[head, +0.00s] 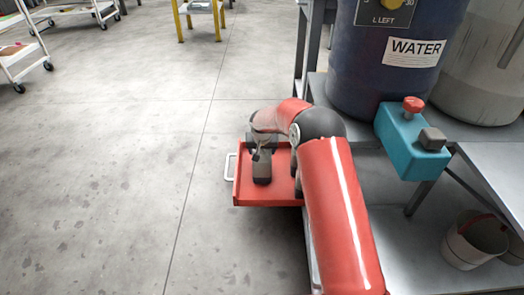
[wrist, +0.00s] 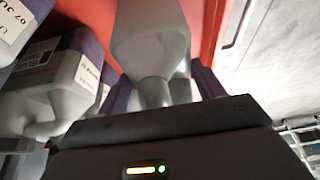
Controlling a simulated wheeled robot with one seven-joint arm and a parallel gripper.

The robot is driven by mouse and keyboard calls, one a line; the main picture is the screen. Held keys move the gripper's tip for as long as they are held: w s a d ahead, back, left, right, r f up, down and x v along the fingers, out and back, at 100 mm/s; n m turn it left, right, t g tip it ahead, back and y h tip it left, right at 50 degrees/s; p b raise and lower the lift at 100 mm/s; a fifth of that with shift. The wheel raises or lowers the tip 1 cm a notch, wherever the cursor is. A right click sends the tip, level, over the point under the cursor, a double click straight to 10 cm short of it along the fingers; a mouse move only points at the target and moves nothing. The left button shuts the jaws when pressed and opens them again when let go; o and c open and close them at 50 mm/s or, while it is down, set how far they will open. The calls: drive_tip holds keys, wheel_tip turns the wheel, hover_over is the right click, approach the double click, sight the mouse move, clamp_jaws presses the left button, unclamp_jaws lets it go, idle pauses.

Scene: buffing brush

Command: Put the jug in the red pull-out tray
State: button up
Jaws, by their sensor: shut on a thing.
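The red pull-out tray (head: 243,192) sticks out to the left from the shelf unit, with a pale handle on its left side. My gripper (head: 262,148) points down over the tray. In the wrist view my gripper (wrist: 160,92) is shut on the neck of a grey jug (wrist: 150,45), with red surface behind it. In the head view the jug (head: 262,170) shows as a small dark grey shape within the tray's outline. I cannot tell whether its base touches the tray floor. My arm hides the tray's right part.
Other grey, labelled jugs (wrist: 45,90) are close at the left in the wrist view. A blue WATER barrel (head: 375,65) and a teal container (head: 408,140) stand on the unit at right. A bucket (head: 474,240) sits on the lower shelf.

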drive_tip(key=shift+r, duration=0.1)
drive_tip(key=o, duration=1.6)
drive_tip(key=p+v, duration=0.1)
drive_tip(key=v, duration=1.1)
drive_tip(key=shift+p, duration=0.3)
